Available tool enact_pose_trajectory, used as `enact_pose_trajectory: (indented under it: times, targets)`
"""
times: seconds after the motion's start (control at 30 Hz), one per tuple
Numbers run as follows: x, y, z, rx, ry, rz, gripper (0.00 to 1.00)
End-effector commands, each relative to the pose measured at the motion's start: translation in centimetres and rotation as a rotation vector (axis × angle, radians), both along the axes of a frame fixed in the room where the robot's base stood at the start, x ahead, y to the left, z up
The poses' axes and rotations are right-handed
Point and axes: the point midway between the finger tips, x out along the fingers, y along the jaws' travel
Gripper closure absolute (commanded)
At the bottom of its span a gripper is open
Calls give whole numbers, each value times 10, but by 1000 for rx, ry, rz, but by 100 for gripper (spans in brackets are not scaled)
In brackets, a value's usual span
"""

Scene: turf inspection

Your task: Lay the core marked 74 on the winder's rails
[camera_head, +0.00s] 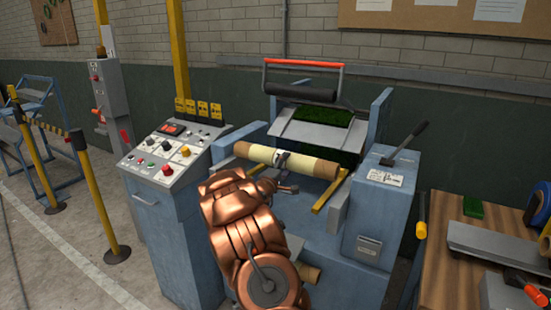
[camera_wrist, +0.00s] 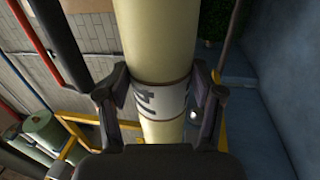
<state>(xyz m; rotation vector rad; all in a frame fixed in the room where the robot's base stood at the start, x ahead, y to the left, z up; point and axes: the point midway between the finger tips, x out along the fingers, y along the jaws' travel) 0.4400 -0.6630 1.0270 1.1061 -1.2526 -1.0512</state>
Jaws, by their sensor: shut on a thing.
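A cream core (camera_head: 312,165) with a brown end is held crosswise in front of the winder (camera_head: 371,215). In the wrist view the core (camera_wrist: 160,40) runs up the picture with a white label band (camera_wrist: 163,98). A dark "4" shows on the band; the rest of the marking is partly hidden. My gripper (camera_head: 282,158) is shut around the core's middle, and its fingers (camera_wrist: 160,88) flank the band. The winder's right yellow rail (camera_head: 330,190) lies below the core's right end; the left rail is mostly hidden. I cannot tell whether the core touches the rails.
A control panel (camera_head: 172,152) stands left of the winder. A black roller with a red bar (camera_head: 300,92) and green turf (camera_head: 322,128) are behind the core. The winder's right side box has a black lever (camera_head: 408,140). A wooden bench (camera_head: 455,285) is at right.

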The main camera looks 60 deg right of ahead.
Motion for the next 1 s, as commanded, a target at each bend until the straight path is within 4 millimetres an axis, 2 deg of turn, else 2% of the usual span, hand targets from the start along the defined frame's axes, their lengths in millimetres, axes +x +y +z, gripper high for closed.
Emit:
enact_pose_trajectory:
  times: [0.67, 1.0]
  targets:
    - [-2, 2, -1, -7, -3, -4, 89]
    - [-2, 1, -33, -3, -2, -4, 89]
